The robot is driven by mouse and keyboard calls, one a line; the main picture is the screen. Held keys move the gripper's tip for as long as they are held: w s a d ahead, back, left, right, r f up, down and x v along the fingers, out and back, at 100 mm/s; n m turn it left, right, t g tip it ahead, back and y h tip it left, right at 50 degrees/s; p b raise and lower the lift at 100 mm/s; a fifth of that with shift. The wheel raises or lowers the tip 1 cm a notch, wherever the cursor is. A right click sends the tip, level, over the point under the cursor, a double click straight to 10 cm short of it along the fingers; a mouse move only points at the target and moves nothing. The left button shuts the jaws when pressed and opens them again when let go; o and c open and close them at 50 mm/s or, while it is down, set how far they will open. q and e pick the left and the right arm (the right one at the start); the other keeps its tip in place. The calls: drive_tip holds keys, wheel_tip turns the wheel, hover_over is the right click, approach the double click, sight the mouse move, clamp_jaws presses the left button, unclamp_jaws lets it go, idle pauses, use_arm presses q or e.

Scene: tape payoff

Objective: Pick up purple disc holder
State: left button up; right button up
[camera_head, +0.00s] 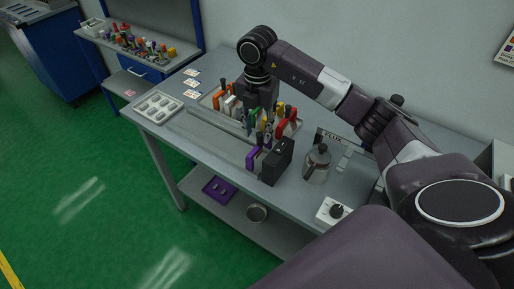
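A purple disc holder (251,159) stands at the front end of a row of coloured holders on the grey table, just left of a black block. My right arm reaches in from the right and bends down over this row. Its gripper (247,128) points down among the holders, behind the purple one and apart from it in the picture. The fingertips are small and partly lost among the holders, so I cannot tell whether they are open or shut. My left gripper is not in view.
The black block (278,161) stands close by the purple holder. A metal pot (317,162) and a white box with a black knob (332,211) are to the right. A white tray (159,107) lies at the left. A purple tray (218,190) lies on the lower shelf.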

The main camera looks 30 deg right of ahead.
sight(260, 149)
drive_tip(key=shift+s+f+p, duration=0.3)
drive_tip(key=shift+f, duration=0.5)
drive_tip(key=f, duration=0.1)
drive_tip(key=f+p, duration=0.1)
drive_tip(key=f, duration=0.1)
drive_tip(key=f+p, duration=0.1)
drive_tip(key=shift+s+f, duration=0.25)
drive_tip(key=shift+s, duration=0.1)
drive_tip(key=shift+f, duration=0.4)
drive_tip(key=shift+c, duration=0.3)
clamp_jaws()
